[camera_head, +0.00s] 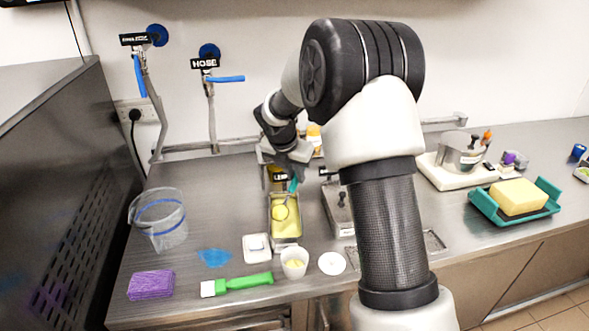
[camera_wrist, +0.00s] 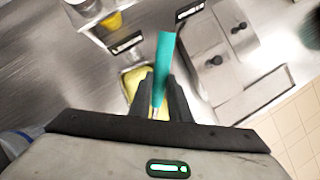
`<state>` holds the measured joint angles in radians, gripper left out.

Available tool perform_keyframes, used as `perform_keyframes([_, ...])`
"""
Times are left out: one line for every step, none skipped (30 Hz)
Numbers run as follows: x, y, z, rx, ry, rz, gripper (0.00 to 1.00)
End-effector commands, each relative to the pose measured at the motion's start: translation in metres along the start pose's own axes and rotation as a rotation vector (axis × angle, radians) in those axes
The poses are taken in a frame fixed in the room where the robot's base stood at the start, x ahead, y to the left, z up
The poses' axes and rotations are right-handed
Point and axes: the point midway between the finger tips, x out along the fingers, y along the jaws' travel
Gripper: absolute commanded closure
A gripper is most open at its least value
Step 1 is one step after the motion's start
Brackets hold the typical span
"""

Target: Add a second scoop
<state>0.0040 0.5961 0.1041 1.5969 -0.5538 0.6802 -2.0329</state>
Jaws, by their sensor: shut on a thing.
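My gripper (camera_wrist: 161,98) is shut on a scoop with a teal handle (camera_wrist: 165,62). In the head view my gripper (camera_head: 288,168) is over the back end of a long pan (camera_head: 285,238) of yellow ice cream (camera_head: 290,225), and a bit of the teal handle (camera_head: 293,184) shows below it. A round yellow shape (camera_head: 280,212) lies in the pan; I cannot tell if it is the scoop's bowl or a ball of ice cream. A white cup (camera_head: 294,268) with some yellow inside stands in front of the pan.
Near the cup are a white disc (camera_head: 332,263), a white square item (camera_head: 256,247), a green-handled brush (camera_head: 240,284), a blue patch (camera_head: 214,257) and a purple sponge (camera_head: 151,284). A clear bucket (camera_head: 160,225) stands left; a lidded steel pan (camera_head: 338,208) is right of the yellow one.

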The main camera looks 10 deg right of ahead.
Motion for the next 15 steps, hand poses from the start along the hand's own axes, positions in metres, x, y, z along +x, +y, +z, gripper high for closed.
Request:
perform_keyframes([-0.0028,-0.0002,0.0022,0.001,0.007,0.0,1.0])
perform_keyframes([-0.0029,-0.0001,0.0025,0.001,0.01,0.0,1.0])
perform_keyframes([-0.0029,0.0,0.003,0.0,0.015,0.0,1.0])
perform_keyframes([-0.0029,0.0002,0.0033,0.0,0.018,0.001,1.0])
perform_keyframes([-0.0027,0.0002,0.0035,0.0,0.022,0.001,1.0])
perform_keyframes([-0.0024,0.0002,0.0039,0.0,0.026,0.001,1.0])
perform_keyframes([-0.0024,0.0002,0.0043,0.0,0.03,0.001,1.0])
perform_keyframes([-0.0024,0.0001,0.0048,0.0,0.033,0.001,1.0])
perform_keyframes([-0.0023,-0.0001,0.0053,0.001,0.038,0.002,1.0])
perform_keyframes([-0.0022,-0.0003,0.0056,0.002,0.042,0.002,1.0])
perform_keyframes([-0.002,-0.0004,0.0057,0.003,0.046,0.002,1.0])
perform_keyframes([-0.0016,-0.0006,0.0058,0.003,0.051,0.002,1.0])
perform_keyframes([-0.0015,-0.0007,0.006,0.003,0.055,0.002,1.0])
perform_keyframes([-0.0008,-0.0009,0.0076,0.005,0.063,0.001,1.0])
perform_keyframes([-0.0001,-0.0006,0.0104,0.005,0.078,0.0,1.0])
